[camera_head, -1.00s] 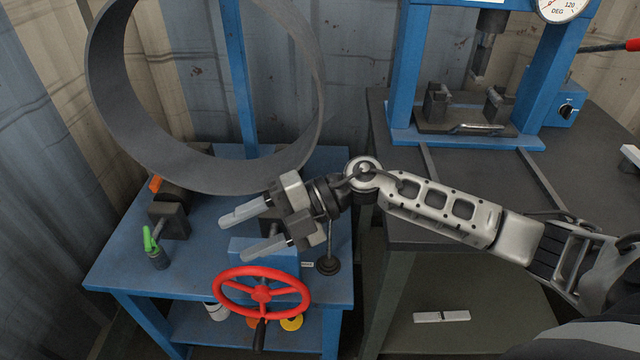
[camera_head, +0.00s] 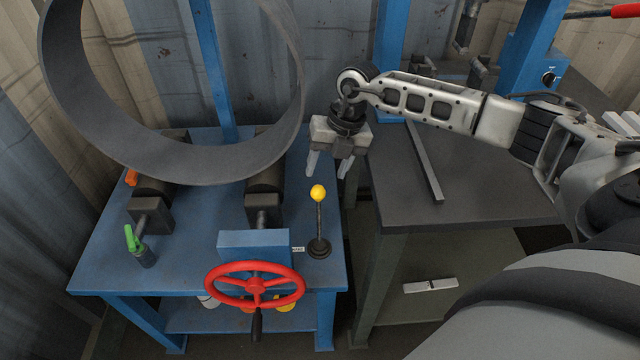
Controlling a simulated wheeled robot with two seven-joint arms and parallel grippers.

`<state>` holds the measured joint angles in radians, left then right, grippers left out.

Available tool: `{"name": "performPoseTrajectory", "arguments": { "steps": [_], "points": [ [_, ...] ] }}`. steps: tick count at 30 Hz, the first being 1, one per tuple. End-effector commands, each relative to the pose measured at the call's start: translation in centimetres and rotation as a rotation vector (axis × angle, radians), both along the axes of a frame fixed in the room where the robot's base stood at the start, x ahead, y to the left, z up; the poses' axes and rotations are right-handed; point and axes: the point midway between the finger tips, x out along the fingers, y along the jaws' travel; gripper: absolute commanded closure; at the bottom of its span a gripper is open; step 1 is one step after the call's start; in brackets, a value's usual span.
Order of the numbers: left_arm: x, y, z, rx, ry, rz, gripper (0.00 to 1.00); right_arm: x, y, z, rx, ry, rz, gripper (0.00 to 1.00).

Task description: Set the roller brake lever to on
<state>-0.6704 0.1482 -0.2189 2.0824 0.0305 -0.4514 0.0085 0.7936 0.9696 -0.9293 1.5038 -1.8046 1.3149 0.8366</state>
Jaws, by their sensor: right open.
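The brake lever (camera_head: 319,222) is a thin dark rod with a yellow ball knob, rising from a round black base on the right side of the blue roller table (camera_head: 190,268). It stands nearly upright. A small white label (camera_head: 298,249) lies just left of its base; its text is too small to read. My right gripper (camera_head: 328,172) is open and empty, fingers pointing down. It appears just above the yellow knob in the picture and does not seem to touch it. My left gripper is not in view.
A large grey pipe ring (camera_head: 75,125) stands on the dark rollers (camera_head: 265,190). A red handwheel (camera_head: 256,286) is at the table's front, a green-handled part (camera_head: 131,239) at its left. A dark workbench (camera_head: 470,195) with a blue press stands at the right.

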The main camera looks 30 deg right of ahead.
Motion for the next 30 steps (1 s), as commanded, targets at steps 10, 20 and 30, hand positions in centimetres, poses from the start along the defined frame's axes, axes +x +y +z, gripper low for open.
{"name": "performPoseTrajectory", "arguments": {
  "steps": [10, 20, 30],
  "points": [
    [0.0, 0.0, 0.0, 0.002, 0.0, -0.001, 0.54, 0.6, 1.3, -5.4, 0.001, 0.0, 0.0, 0.48],
    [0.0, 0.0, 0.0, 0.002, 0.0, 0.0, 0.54, 0.7, 1.5, -6.1, 0.001, -0.001, 0.001, 0.48],
    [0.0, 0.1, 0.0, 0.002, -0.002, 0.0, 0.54, 0.7, 1.5, -6.0, 0.001, -0.001, 0.001, 1.0]
  ]
}}
